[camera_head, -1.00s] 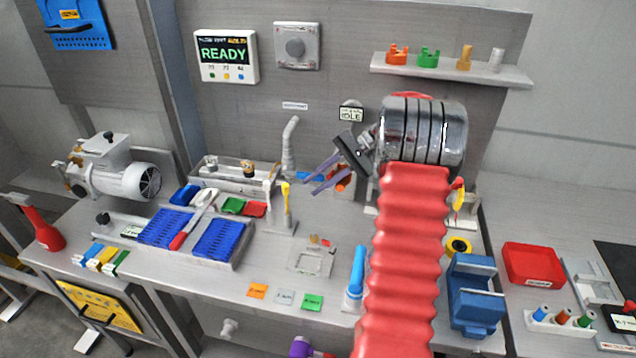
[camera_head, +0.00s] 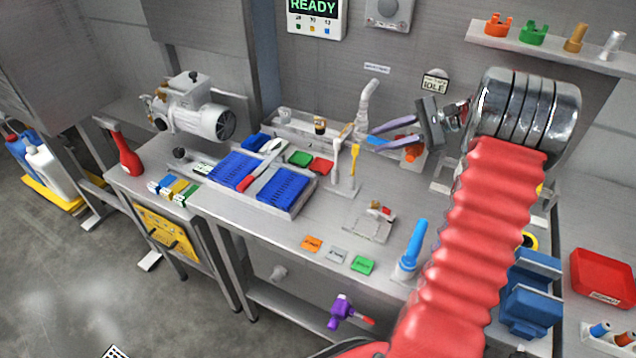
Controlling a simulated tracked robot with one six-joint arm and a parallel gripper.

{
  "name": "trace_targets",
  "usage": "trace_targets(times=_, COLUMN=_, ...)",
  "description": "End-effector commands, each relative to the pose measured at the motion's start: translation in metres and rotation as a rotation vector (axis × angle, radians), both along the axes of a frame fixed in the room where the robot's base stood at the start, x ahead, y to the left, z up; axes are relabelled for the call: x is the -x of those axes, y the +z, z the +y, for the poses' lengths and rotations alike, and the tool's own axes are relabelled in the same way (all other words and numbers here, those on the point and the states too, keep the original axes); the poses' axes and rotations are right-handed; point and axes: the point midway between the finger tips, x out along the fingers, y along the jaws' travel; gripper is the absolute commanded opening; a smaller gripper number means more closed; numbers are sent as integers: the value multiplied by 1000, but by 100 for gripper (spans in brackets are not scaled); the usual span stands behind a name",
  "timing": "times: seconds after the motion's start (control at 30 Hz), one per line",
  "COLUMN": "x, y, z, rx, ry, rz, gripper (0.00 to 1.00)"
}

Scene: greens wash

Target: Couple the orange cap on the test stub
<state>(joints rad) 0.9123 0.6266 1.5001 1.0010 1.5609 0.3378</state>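An orange cap with ears (camera_head: 497,25) stands on the wall shelf at the top right. Another orange piece (camera_head: 413,153) sits low behind my gripper in a pale holder, partly covered; I cannot tell what it is. My gripper (camera_head: 371,136) is at upper middle, on the end of my arm, with its two purple-grey fingers pointing left. The fingers look apart, with nothing seen between them. They pass in front of a blue piece (camera_head: 379,143). I cannot pick out the test stub for certain; a pale upright angled pipe (camera_head: 367,103) stands behind the fingers.
The shelf (camera_head: 552,47) also holds a green cap (camera_head: 533,33), a brass fitting (camera_head: 575,38) and a silver one (camera_head: 614,44).

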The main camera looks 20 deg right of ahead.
Motion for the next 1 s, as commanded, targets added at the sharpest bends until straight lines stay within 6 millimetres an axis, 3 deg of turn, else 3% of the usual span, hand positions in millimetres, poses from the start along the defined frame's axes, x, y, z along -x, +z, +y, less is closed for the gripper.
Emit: trace_targets(times=1.0, x=-39, y=15, z=-28, rx=-443, ry=-564, rz=344, gripper=28)
